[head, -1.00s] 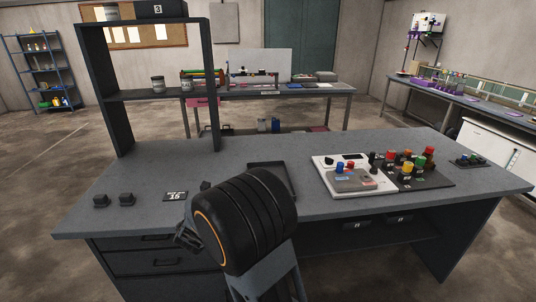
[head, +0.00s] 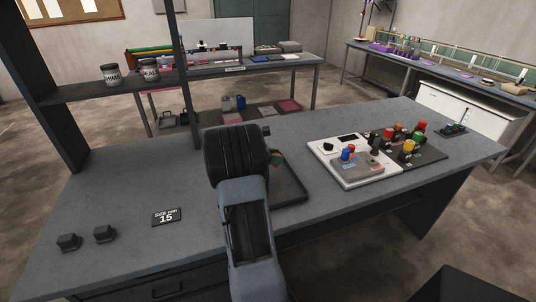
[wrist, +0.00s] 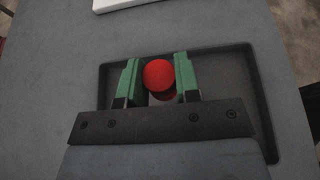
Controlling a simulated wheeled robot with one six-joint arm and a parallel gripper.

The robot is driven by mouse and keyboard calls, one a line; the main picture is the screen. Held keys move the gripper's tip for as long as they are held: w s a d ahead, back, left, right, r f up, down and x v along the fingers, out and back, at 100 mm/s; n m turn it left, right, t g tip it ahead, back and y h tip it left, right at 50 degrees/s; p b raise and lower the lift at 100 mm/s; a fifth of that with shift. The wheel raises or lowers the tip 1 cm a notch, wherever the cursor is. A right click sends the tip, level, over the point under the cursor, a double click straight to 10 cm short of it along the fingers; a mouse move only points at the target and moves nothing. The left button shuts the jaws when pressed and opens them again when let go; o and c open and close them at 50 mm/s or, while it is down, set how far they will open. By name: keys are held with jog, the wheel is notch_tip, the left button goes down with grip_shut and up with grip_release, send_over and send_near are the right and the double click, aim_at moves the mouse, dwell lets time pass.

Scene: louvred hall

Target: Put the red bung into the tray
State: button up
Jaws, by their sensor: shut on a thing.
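The red bung (wrist: 158,75) shows in the wrist view between the two green fingers of my gripper (wrist: 159,83), which is shut on it. Bung and fingers are over the dark, shallow tray (wrist: 266,115), and the wrist view does not make clear how high above its floor they are. In the head view the tray (head: 303,190) lies on the grey bench, partly behind my arm.
Right of the tray stands a white panel (head: 350,178) with blue and red knobs. Beside it is a dark board (head: 430,155) with several coloured pieces. Two dark blocks (head: 86,238) and a label (head: 167,217) are at the left. A shelf (head: 110,92) rises behind.

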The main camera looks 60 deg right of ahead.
jog(key=shift+s+f+b, duration=0.15)
jog(key=shift+f+b, duration=2.2)
jog(key=shift+f, duration=0.5)
jog(key=o, duration=1)
jog(key=v, duration=1.4)
jog(key=shift+d, duration=0.1)
jog(key=shift+r, duration=0.1)
